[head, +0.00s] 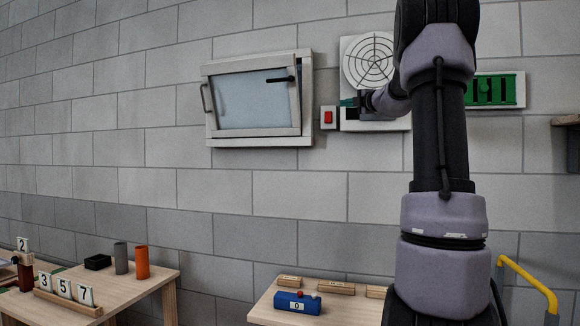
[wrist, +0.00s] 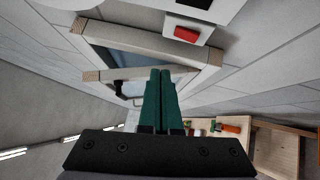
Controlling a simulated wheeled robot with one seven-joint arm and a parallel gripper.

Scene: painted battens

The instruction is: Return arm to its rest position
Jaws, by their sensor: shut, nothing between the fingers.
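My arm rises on the right side of the head view and bends toward the wall. My gripper (head: 347,102) is in front of the wall by the white panel with the round grille, near the red switch (head: 328,117). In the wrist view its green fingers (wrist: 159,100) are together, with nothing between them. They point toward the wall area with the tilted window. Part of the panel is hidden behind my arm.
A white-framed window (head: 256,139) tilts out from the wall, left of my gripper. A green panel (head: 497,90) is right of my arm. Below stand a left table (head: 160,279) with number tiles and cylinders, and another table (head: 262,312) with a blue counter (head: 298,303). A yellow rail (head: 530,277) is at right.

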